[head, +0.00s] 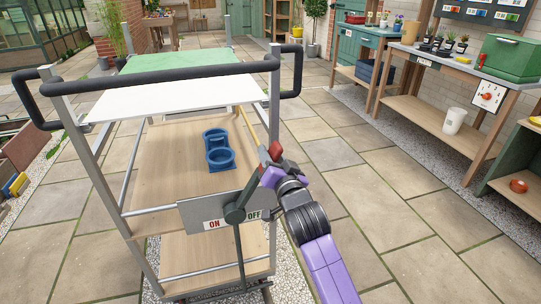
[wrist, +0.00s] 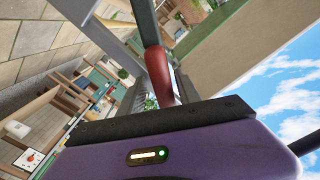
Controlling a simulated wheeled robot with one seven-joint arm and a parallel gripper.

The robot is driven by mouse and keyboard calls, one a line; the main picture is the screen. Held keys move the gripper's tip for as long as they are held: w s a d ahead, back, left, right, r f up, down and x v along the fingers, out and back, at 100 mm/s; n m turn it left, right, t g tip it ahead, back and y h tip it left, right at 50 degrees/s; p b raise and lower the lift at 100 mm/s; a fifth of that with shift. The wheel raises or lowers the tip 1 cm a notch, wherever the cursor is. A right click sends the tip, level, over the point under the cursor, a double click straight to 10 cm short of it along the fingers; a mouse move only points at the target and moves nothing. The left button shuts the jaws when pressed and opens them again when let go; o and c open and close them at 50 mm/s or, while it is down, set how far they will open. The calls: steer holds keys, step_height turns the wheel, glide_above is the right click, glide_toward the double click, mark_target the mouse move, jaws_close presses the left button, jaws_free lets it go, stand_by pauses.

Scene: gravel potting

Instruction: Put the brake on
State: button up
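The brake is a dark lever (head: 249,190) on a grey plate (head: 196,214) at the near end of the cart. The plate is marked ON at left and OFF at right. The lever tilts up and right, above the OFF side. Its red grip (head: 275,151) is at the top and also shows in the wrist view (wrist: 158,75). My gripper (head: 270,170) is at the red grip, coming from the lower right.
The cart has a black push bar (head: 160,73), a white top board (head: 175,98) and a wooden shelf (head: 170,165) with a blue double-ring holder (head: 219,150). A workbench (head: 430,65) with a green box (head: 510,58) stands at right. The paving between is clear.

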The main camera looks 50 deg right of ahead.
steer(key=v, duration=0.8)
steer(key=shift+w, duration=0.15)
stand_by(0.6)
